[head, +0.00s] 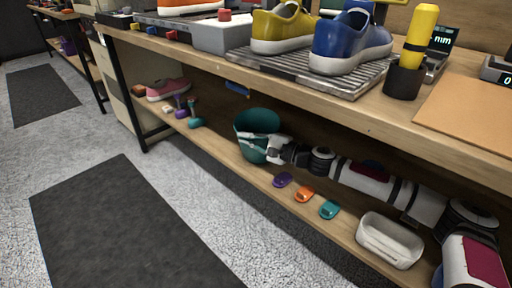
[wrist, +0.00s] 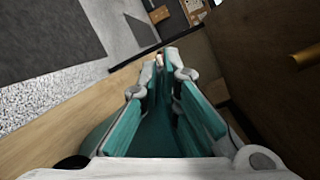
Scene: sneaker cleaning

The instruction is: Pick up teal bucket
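The teal bucket (head: 257,119) stands on the lower shelf under the workbench, its open mouth tilted toward the head view. My gripper (head: 251,143) reaches in from the right, and its two fingers overlap the bucket's near right side. The fingers look apart, one higher and one lower. In the wrist view, my gripper (wrist: 166,66) shows long fingers with a narrow gap between them and teal surfaces along them. Teal at the lower left there looks like part of the bucket (wrist: 98,138). Firm contact with the bucket wall cannot be made out.
On the lower shelf are a purple brush (head: 283,179), an orange one (head: 304,194), a teal one (head: 329,209) and a white tray (head: 390,240). A pink shoe (head: 168,89) lies at the left. The benchtop (head: 300,92) overhangs my arm closely. Open floor lies in front.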

